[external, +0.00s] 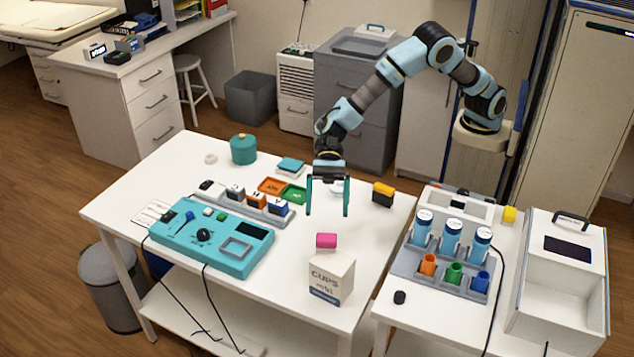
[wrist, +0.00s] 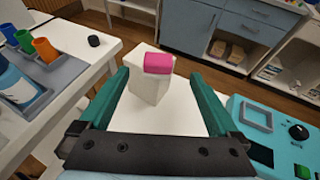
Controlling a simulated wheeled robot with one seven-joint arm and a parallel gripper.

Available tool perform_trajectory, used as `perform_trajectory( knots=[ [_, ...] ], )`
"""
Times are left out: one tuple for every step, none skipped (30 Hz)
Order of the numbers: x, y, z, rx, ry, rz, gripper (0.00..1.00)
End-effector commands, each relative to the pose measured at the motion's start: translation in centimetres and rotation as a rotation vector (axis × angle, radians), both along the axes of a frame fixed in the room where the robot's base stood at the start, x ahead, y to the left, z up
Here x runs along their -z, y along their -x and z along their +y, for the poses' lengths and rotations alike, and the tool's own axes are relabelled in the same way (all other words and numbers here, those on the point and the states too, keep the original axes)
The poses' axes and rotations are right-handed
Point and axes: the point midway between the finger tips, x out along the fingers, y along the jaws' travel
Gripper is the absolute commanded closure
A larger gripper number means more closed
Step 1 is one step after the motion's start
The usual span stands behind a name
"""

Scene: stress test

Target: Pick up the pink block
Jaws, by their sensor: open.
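The pink block (external: 326,241) sits on top of the white box marked CUPS (external: 331,280), near the table's front right edge. In the wrist view, the pink block (wrist: 158,63) shows on the white box (wrist: 149,88), between and beyond my fingers. My gripper (external: 328,212) is open and empty, with teal fingers pointing down. It is above the table, behind the pink block in the external view and apart from it. The gripper also shows in the wrist view (wrist: 164,90).
A teal console (external: 215,262) with a knob stands to the left, with tiles and small blocks behind it. A black and yellow block (external: 383,194) lies right of my gripper. A side table at right holds a grey rack (external: 405,263) of bottles and cups.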

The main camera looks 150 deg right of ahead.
Motion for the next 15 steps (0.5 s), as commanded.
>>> perform_trajectory(
  knots=[
    [0.1, -0.8, 0.5, -0.002, -0.001, 0.003, 0.03],
    [0.3, -1.2, 0.6, -0.001, -0.001, 0.002, 0.03],
    [0.5, -1.7, 0.8, -0.001, -0.002, 0.001, 0.03],
    [0.7, -2.0, 0.9, -0.001, -0.003, 0.001, 0.03],
    [0.8, -2.3, 1.0, 0.0, -0.003, 0.001, 0.03],
    [1.0, -2.6, 1.1, 0.001, -0.002, 0.002, 0.03],
    [1.1, -2.7, 1.2, 0.002, -0.002, 0.002, 0.03],
    [1.1, -2.9, 1.2, 0.002, -0.003, 0.002, 0.03],
    [1.2, -3.0, 1.3, 0.002, -0.003, 0.002, 0.03],
    [1.3, -3.2, 1.4, 0.003, -0.004, 0.003, 0.03],
    [1.4, -3.4, 1.5, 0.003, -0.004, 0.003, 0.03],
    [1.4, -3.8, 1.7, 0.002, -0.005, 0.002, 0.03],
    [1.6, -4.1, 1.9, 0.002, -0.005, 0.002, 0.03],
    [1.8, -4.4, 2.2, 0.002, -0.006, 0.004, 0.03],
    [2.0, -5.0, 2.4, 0.001, -0.005, 0.003, 0.03]
  ],
)
